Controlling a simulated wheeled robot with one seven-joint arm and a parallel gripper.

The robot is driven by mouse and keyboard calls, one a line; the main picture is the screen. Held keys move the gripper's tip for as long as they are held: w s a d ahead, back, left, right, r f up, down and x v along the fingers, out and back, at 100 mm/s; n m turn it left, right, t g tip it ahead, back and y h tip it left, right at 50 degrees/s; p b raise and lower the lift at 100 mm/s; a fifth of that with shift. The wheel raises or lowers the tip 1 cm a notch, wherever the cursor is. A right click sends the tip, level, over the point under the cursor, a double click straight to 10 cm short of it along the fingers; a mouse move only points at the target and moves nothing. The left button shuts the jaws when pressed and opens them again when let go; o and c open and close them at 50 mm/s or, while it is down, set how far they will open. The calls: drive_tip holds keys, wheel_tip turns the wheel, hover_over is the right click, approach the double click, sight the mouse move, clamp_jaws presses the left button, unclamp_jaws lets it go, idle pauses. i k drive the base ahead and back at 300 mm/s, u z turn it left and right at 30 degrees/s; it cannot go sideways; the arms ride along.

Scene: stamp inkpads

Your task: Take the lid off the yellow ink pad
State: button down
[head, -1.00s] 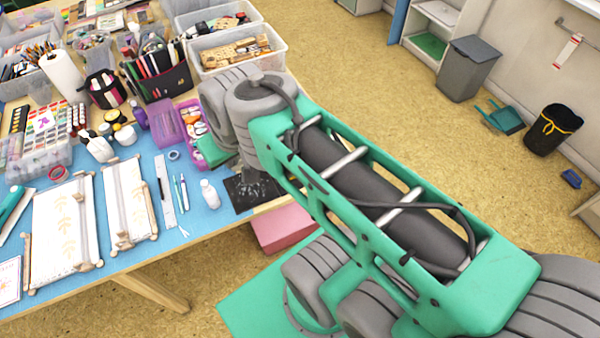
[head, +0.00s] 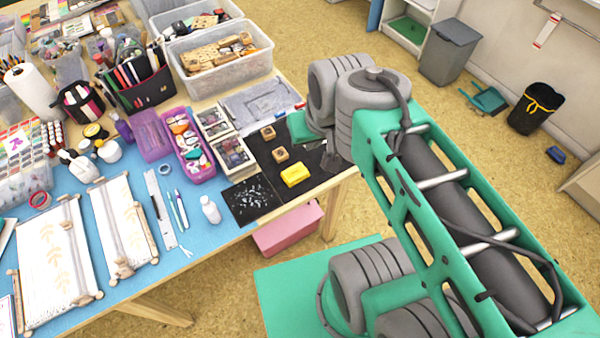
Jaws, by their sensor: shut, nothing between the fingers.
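The yellow ink pad (head: 295,174) lies on the black mat (head: 262,150) near the right front edge of the table. It looks like a small solid yellow block, and I cannot make out a seam between lid and base. My gripper (head: 333,164) shows only in part below my arm's wrist, just right of the yellow ink pad and apart from it. It is shut and empty. Its fingertips are small and dark against the mat, and my wrist hides part of it.
Two wooden stamps (head: 280,154) sit behind the ink pad. A dark speckled sheet (head: 251,198) and a white bottle (head: 210,209) lie to the left. White boxes of stamps (head: 229,152) and a purple case (head: 190,150) stand farther left. The table's edge is close in front.

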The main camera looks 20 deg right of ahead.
sight(295, 172)
drive_tip(key=k, duration=0.5)
drive_tip(key=z, duration=0.8)
drive_tip(key=i, duration=0.9)
drive_tip(key=u, duration=3.4)
